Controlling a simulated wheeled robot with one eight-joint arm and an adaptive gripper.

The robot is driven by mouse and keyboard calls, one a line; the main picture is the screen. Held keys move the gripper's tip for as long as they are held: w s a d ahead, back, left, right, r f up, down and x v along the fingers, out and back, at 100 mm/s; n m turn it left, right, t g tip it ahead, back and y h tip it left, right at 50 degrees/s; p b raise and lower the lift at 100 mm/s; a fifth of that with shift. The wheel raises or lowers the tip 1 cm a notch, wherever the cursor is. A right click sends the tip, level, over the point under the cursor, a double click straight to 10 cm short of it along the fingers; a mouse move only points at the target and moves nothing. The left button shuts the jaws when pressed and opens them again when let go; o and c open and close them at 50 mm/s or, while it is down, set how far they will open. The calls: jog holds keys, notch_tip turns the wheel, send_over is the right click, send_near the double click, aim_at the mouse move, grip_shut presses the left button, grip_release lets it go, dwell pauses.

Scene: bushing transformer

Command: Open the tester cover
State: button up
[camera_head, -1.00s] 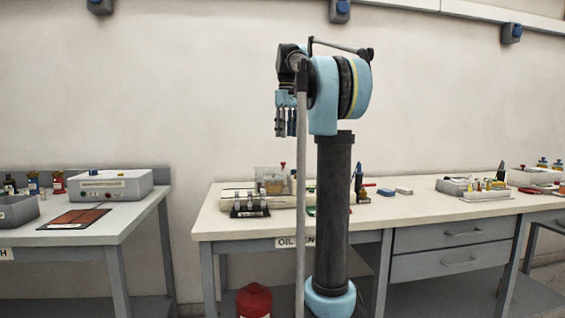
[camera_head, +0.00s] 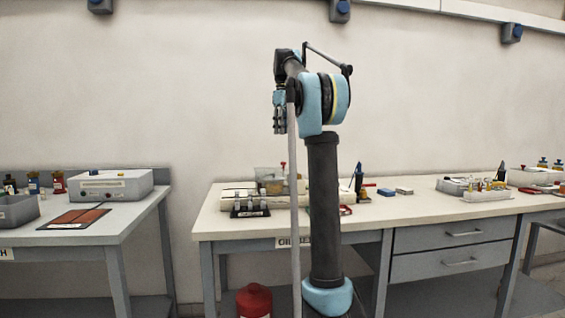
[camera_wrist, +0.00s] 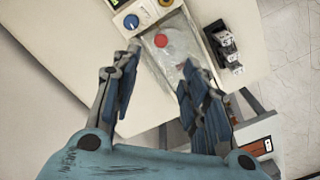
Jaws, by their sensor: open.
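The tester (camera_wrist: 134,36) is on the bench below my gripper in the wrist view. Its cover (camera_wrist: 172,57) looks clear and box-like, with a round red knob (camera_wrist: 161,41) on top. A blue dial (camera_wrist: 131,21) is beside it. In the head view the cover (camera_head: 268,173) looks shut, partly hidden by my arm. My gripper (camera_wrist: 160,58) is open and empty, its fingers apart on either side of the cover in the picture and above it. In the head view my gripper (camera_head: 280,122) hangs pointing down, well above the bench.
A black rack with several small pale-topped items (camera_wrist: 228,47) stands beside the tester. A red container (camera_head: 254,300) is on the floor in front. Another table (camera_head: 125,215) stands left.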

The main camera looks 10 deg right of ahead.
notch_tip(320, 180, down, 13)
jog(key=shift+f, duration=0.1)
dwell(0.5)
grip_shut()
